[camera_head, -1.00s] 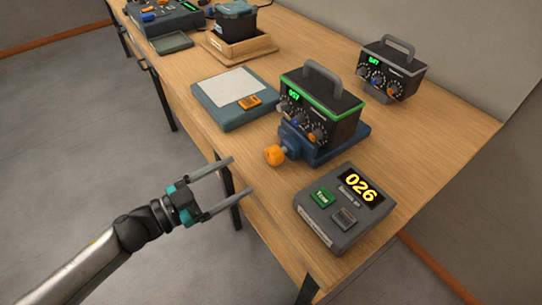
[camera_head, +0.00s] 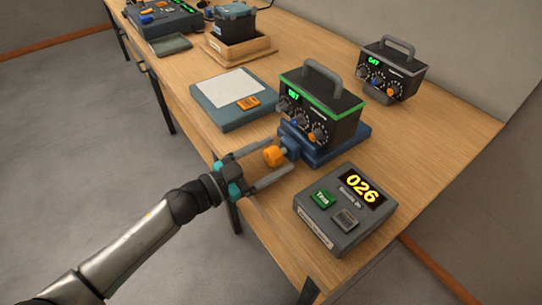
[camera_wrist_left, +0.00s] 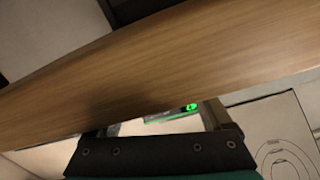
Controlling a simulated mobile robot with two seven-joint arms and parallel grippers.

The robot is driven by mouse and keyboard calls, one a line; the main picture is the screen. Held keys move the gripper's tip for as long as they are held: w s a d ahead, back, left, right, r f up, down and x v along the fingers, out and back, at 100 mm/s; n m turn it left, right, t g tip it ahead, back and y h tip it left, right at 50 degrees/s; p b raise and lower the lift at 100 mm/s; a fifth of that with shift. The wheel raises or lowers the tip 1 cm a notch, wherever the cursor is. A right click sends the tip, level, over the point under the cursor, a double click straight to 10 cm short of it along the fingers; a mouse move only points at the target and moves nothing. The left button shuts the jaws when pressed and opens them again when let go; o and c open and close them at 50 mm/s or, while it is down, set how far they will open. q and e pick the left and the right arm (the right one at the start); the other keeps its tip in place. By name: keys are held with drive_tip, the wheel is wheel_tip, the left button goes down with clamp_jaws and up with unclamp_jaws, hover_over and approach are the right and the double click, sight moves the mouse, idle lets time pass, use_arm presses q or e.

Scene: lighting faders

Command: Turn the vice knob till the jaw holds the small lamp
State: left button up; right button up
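The blue vice (camera_head: 336,153) stands on the table with its orange knob (camera_head: 274,156) facing the front edge. A black lamp box (camera_head: 338,115) with a green rim, a grey handle and a green readout sits in the vice. The jaw's contact with it is hidden. My left gripper (camera_head: 285,158) is open, with its two fingers on either side of the knob in the head view. I cannot tell whether they touch it. The gripper also shows in the left wrist view (camera_wrist_left: 165,120), where the knob cannot be made out. My right gripper is not in view.
A grey box (camera_head: 330,235) reading 026, with a green button, stands right of the knob near the front edge. A blue-grey pad (camera_head: 221,118) lies to the left. A second black box (camera_head: 378,78) stands behind. A wooden tray (camera_head: 240,60) is farther off.

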use_arm(q)
clamp_jaws()
drive_tip(key=shift+m, duration=0.5)
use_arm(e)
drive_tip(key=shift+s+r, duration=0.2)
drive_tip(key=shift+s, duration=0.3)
use_arm(q)
unclamp_jaws()
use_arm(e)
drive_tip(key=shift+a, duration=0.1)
use_arm(q)
drive_tip(key=shift+f, duration=0.1)
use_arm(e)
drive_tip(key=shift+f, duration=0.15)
